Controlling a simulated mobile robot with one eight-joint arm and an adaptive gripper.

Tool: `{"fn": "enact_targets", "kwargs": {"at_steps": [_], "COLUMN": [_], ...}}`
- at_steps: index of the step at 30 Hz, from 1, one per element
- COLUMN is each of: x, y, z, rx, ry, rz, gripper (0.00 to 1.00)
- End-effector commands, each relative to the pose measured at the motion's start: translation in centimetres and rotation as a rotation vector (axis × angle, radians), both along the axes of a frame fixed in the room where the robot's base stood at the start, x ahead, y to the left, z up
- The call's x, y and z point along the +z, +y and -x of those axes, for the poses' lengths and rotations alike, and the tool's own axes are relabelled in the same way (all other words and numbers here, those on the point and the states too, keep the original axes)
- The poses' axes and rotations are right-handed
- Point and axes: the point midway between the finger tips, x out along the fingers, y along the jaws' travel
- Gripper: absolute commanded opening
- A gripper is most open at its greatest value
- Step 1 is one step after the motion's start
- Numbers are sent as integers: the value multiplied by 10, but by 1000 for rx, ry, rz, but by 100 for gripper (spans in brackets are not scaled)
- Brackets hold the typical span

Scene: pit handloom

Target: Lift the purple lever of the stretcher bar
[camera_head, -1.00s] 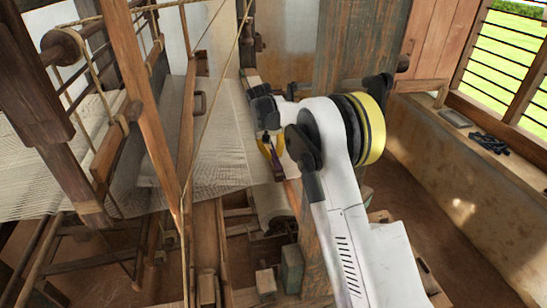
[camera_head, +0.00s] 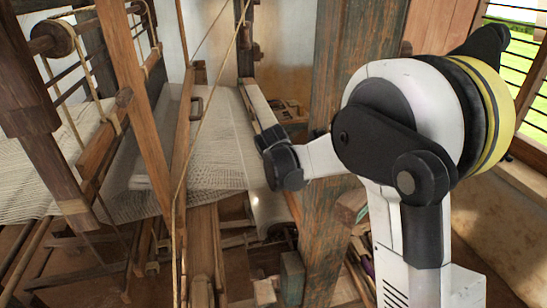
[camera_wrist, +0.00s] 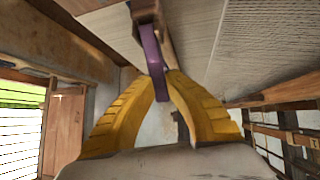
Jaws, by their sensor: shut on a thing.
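The purple lever (camera_wrist: 152,55) shows in the wrist view, hanging from a wooden piece (camera_wrist: 165,30), seemingly the stretcher bar, below the pale woven cloth (camera_wrist: 265,45). My gripper (camera_wrist: 164,78) has two yellow ridged fingers, which are closed on the lower part of the lever. The lever's lower end shows between them. In the head view, neither the lever nor the fingers can be seen; my wrist and arm stand at the right edge of the cloth (camera_head: 222,150).
A thick weathered post (camera_head: 350,70) stands just behind my arm. The loom's slanted timber (camera_head: 135,100) and a taut cord (camera_head: 207,115) cross the left side. A barred window (camera_head: 515,45) is at the right.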

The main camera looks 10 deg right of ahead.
Motion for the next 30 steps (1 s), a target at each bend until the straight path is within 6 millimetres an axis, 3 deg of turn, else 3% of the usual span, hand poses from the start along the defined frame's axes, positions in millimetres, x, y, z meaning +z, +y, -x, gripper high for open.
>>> {"fn": "enact_targets", "kwargs": {"at_steps": [17, 18, 20, 30], "x": [1, 0, 1, 2], "y": [0, 0, 0, 1], "z": [2, 2, 2, 3], "rx": [-1, -1, 0, 0], "ry": [-34, -34, -34, -35], "rz": [-1, -1, 0, 0], "gripper": [0, 20, 38, 40]}}
